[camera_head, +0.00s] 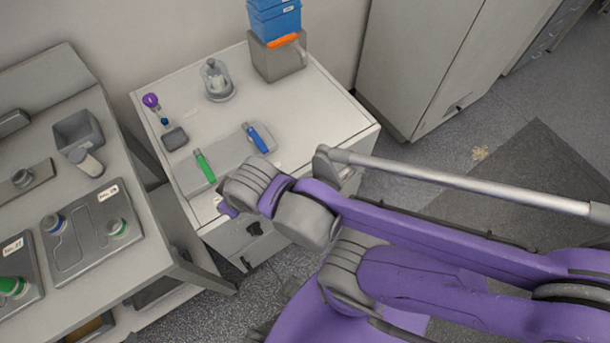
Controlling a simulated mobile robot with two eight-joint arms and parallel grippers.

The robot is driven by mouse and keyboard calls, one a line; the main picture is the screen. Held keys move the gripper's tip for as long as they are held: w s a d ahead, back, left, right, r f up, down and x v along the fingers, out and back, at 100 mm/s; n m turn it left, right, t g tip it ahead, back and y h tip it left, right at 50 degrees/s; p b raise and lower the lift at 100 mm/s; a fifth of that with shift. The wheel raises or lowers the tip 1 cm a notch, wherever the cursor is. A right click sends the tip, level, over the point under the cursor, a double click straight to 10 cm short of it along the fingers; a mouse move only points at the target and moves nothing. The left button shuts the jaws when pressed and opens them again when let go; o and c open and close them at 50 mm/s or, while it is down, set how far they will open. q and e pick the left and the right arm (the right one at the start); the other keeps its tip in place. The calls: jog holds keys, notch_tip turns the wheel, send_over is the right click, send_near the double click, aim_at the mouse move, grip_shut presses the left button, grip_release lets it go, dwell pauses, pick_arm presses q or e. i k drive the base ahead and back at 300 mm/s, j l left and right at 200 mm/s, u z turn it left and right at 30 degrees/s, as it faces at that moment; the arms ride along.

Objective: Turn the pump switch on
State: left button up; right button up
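No part is clearly marked as the pump switch. A grey box (278,64) with an orange strip (284,41) near its top stands at the back of the white cabinet top (318,118). A clear domed vessel (216,82) stands to its left. A green handle (205,166) and a blue handle (257,138) lie on a grey plate (230,150). My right arm reaches in from the right, and its wrist end (229,210) is over the cabinet's front edge. Its fingers are hidden or cannot be made out. My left gripper is not in view.
A blue box (275,20) sits on the grey box. A purple knob (150,100) stands at the cabinet's back left. The left bench (35,195) holds a grey bin (78,131) and labelled trays (88,262). A silver bar (460,181) crosses at right. Cabinet top's right side is clear.

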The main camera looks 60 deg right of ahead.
aim_at(254, 230)
jog(key=k+l+z, duration=0.1)
jog(key=z, duration=1.75)
jog(key=k+j+u, duration=0.15)
jog(key=u, duration=0.35)
jog(key=k+j+z, duration=0.7)
jog(key=j, duration=0.15)
